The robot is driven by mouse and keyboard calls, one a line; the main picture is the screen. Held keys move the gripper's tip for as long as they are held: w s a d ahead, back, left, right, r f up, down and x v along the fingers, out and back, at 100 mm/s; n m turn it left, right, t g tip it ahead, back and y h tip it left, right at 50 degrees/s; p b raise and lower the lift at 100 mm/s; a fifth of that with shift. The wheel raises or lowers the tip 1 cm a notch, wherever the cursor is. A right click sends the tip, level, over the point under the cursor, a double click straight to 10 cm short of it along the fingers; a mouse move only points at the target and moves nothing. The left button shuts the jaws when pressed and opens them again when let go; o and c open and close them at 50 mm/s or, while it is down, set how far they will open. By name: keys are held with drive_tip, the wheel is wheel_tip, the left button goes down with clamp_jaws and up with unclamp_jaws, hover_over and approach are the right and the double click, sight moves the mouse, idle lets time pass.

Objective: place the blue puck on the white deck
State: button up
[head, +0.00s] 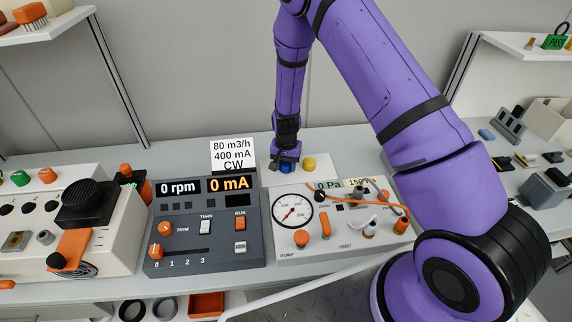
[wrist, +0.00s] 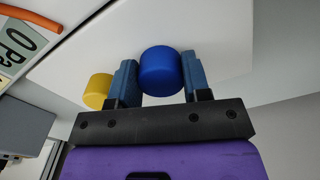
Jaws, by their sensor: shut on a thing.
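The blue puck (wrist: 159,70) is between the two fingers of my gripper (wrist: 159,78) in the wrist view. The fingers are shut on its sides. In the head view my gripper (head: 286,163) points down with the blue puck (head: 287,168) partly hidden at its tips. The white deck (head: 327,166) lies under and around the gripper, behind the gauge panel. I cannot tell whether the puck touches the deck. A yellow puck (head: 309,164) stands on the deck just right of the gripper; it also shows in the wrist view (wrist: 98,91).
The gauge panel (head: 283,240) with knobs, hoses and displays stands in front of the deck. A dark control box (head: 205,225) is to its left. A white sign (head: 233,152) stands left of the gripper. Open table (head: 362,150) lies right of the deck.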

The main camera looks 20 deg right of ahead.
drive_tip(key=shift+f, duration=0.15)
drive_tip(key=o, duration=0.9)
wheel_tip(320, 180, up, 13)
wheel_tip(320, 180, up, 13)
drive_tip(key=n+t, duration=0.1)
hover_over(286, 164)
drive_tip(key=s+d, duration=0.1)
drive_tip(key=s, duration=0.2)
drive_tip(key=s+d+r+n+t+y, duration=0.1)
drive_tip(key=s+r, duration=0.3)
drive_tip(key=r, duration=0.2)
drive_tip(key=s+d+r+n, duration=0.1)
drive_tip(key=s+d+r, duration=0.1)
drive_tip(key=s+r, duration=0.4)
drive_tip(key=s+d+r+n+t, duration=0.1)
drive_tip(key=s+r, duration=0.2)
drive_tip(key=s, duration=0.4)
drive_tip(key=s+d+r+n+t, duration=0.1)
drive_tip(key=s+r, duration=0.3)
drive_tip(key=s, duration=0.3)
drive_tip(key=s+d+r+t+h, duration=0.1)
drive_tip(key=s+r, duration=0.2)
drive_tip(key=s, duration=0.4)
drive_tip(key=shift+s+r+n, duration=0.25)
drive_tip(key=shift+r+n, duration=0.15)
